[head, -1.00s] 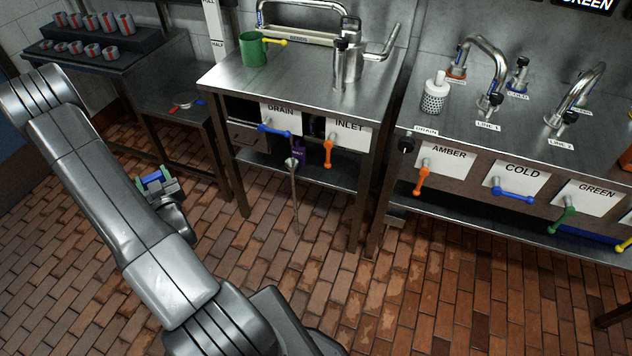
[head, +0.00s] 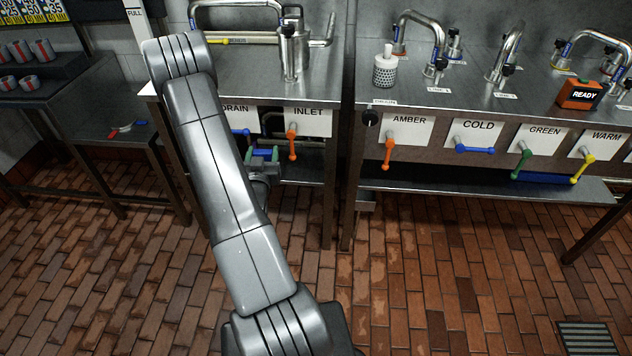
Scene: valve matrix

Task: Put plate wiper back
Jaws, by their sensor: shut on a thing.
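My gripper (head: 262,157) is in the head view, at the far end of my arm, in front of the middle bench's lower part. Its green fingers are shut on a small bluish thing, which I take to be the plate wiper. Little of it shows between the fingers, so its shape and tilt cannot be told. The gripper appears just left of the orange INLET handle (head: 291,145) and below the DRAIN sign (head: 236,113). Whether it touches anything there cannot be told.
The middle bench carries a steel vessel (head: 293,50). The right bench (head: 470,90) has taps, a perforated canister (head: 385,68), an orange READY box (head: 578,94) and several coloured handles below. A low table (head: 95,133) at left holds a red-and-blue item (head: 127,129). The brick floor (head: 460,270) is open.

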